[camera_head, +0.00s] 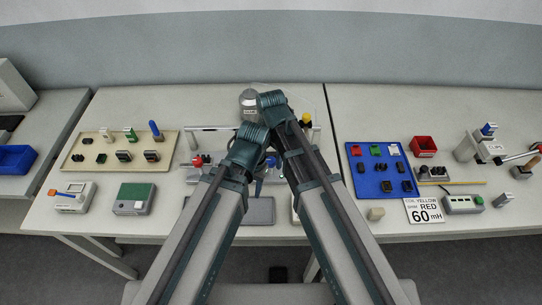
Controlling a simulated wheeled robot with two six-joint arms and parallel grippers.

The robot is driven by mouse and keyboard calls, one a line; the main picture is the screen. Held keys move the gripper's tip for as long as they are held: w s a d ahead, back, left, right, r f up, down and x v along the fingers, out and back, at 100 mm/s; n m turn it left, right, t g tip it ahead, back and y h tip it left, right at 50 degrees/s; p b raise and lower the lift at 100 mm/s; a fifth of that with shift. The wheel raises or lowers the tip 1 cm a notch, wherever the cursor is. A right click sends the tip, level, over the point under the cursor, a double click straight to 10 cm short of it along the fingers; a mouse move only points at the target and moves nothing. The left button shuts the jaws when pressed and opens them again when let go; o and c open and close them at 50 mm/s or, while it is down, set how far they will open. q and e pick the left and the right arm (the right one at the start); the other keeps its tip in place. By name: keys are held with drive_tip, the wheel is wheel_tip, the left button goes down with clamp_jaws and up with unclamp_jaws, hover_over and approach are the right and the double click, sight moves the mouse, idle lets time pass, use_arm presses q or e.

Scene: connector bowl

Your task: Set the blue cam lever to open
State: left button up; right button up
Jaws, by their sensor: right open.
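A small blue part (271,161), which looks like the blue cam lever, shows between my two forearms at the middle of the table. It is mostly covered by my arms, so its angle cannot be read. Red knobs (198,161) sit to its left on the same grey fixture. My right gripper (260,184) is open and points down close to the blue part; whether they touch cannot be told. My left arm ends beside it, and its gripper is hidden.
A beige tray (75,162) with connectors lies left, and a blue tray (356,186) lies right. A grey box with a green top (134,192) stands at the front left. A yellow knob (306,118) rises behind my right arm. A red bin (423,145) stands farther right.

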wheel_tip(320, 180, up, 13)
drive_tip(key=p, duration=1.3)
drive_tip(key=shift+r, duration=0.2)
drive_tip(key=shift+d, duration=0.1)
